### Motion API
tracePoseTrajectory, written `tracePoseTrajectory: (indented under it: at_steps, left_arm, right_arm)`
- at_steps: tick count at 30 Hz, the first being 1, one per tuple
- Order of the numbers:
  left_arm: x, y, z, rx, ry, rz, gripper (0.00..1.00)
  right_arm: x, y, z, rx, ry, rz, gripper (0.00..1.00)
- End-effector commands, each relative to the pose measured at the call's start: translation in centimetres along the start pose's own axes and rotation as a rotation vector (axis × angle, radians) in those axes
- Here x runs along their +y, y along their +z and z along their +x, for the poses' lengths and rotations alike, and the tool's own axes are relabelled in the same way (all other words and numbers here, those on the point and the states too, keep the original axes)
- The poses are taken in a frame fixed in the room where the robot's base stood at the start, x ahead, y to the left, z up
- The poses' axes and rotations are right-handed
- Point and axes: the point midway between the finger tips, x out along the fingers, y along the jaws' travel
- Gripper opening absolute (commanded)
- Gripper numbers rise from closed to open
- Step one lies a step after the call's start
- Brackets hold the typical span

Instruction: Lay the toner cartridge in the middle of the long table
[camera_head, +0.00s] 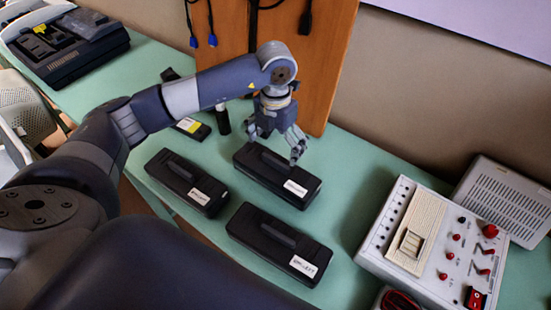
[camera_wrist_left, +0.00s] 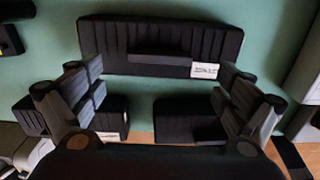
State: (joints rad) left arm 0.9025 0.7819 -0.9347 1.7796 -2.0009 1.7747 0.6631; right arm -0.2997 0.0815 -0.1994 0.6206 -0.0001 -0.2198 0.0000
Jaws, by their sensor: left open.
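Three similar black toner cartridges with white labels lie flat on the green long table (camera_head: 350,150): a far one (camera_head: 285,188), a left one (camera_head: 186,181) and a near one (camera_head: 278,243). The labels are too small to read. My left gripper (camera_head: 276,142) is open and empty over the far cartridge, fingers pointing down. In the left wrist view the gripper's fingers (camera_wrist_left: 160,85) are spread, with a whole cartridge (camera_wrist_left: 160,45) beyond them. Parts of the two other cartridges show between and behind the fingers. My right gripper is not in view.
A grey instrument box (camera_head: 440,245) with red knobs stands at the right, a grey vented case (camera_head: 505,200) behind it. A wooden board (camera_head: 325,60) with hanging cables stands at the back. A black bottle (camera_head: 222,120) and a small yellow-labelled device (camera_head: 190,128) are left of the gripper.

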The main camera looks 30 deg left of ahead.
Motion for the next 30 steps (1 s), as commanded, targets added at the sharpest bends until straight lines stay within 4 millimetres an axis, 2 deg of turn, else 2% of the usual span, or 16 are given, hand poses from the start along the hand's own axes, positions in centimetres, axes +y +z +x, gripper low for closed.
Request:
tracePoseTrajectory:
  at_steps: [1, 6, 10, 30]
  left_arm:
    - [0.0, 0.1, -0.9, -0.005, 0.001, 0.001, 0.95]
    - [0.0, 0.1, -3.8, -0.002, 0.000, 0.000, 0.95]
    - [0.0, 0.0, -5.0, 0.000, 0.000, 0.000, 0.95]
    - [0.0, -0.1, -5.3, 0.002, 0.000, 0.000, 0.95]
  right_arm:
    - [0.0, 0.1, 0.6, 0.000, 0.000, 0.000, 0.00]
    - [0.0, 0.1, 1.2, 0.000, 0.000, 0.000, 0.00]
    - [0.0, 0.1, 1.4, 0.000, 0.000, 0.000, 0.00]
    - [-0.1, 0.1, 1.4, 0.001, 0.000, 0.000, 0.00]
